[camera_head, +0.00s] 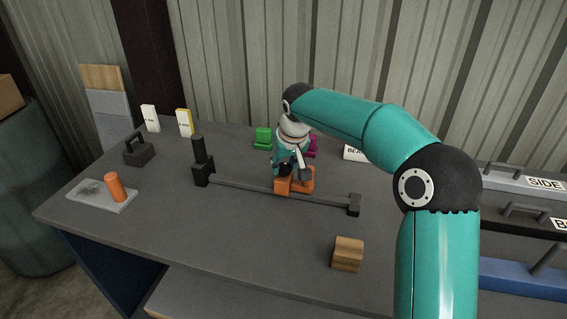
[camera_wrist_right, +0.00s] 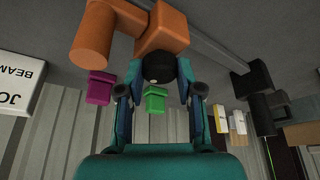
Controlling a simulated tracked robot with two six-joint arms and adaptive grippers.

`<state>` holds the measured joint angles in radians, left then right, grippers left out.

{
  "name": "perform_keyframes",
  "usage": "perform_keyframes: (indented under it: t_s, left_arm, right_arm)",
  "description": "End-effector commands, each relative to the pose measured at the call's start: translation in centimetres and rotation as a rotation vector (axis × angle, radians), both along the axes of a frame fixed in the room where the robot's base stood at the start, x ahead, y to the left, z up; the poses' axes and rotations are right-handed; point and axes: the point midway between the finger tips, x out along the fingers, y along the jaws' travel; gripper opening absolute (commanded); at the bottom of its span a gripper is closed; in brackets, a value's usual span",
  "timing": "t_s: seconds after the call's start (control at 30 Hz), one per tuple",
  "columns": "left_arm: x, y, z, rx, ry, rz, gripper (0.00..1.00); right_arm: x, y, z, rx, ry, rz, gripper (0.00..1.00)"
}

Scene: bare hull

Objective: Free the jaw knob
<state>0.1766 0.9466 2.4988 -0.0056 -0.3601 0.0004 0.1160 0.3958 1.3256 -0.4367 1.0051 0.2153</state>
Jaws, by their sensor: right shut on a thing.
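A bar clamp lies on the grey bench. Its long dark bar (camera_head: 240,187) runs from an upright black end (camera_head: 201,165) to a small black block (camera_head: 354,204). An orange sliding jaw (camera_head: 303,181) sits on the bar; it also shows in the right wrist view (camera_wrist_right: 167,27) with an orange cylinder (camera_wrist_right: 91,36) beside it. A round black jaw knob (camera_wrist_right: 158,67) with a pale mark is on the jaw's face. My right gripper (camera_head: 289,167) is at the jaw, its fingers on both sides of the knob and shut on it. My left gripper is not in view.
A green block (camera_head: 263,138) and a magenta block (camera_head: 312,147) stand behind the jaw. A wooden block (camera_head: 347,254) is at the front. A plate (camera_head: 98,197) with an orange cylinder (camera_head: 115,187) and a black handled block (camera_head: 138,150) are left. Labelled cases (camera_head: 525,183) are right.

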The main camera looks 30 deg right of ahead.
Motion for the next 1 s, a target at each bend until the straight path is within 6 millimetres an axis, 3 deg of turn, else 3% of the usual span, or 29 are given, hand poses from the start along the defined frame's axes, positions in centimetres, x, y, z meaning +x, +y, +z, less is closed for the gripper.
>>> perform_keyframes:
  t_s: [1.0]
  left_arm:
    - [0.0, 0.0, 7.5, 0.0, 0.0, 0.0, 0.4]
  right_arm:
    - [0.2, -0.4, 0.4, 0.002, -0.001, 0.91, 0.01]
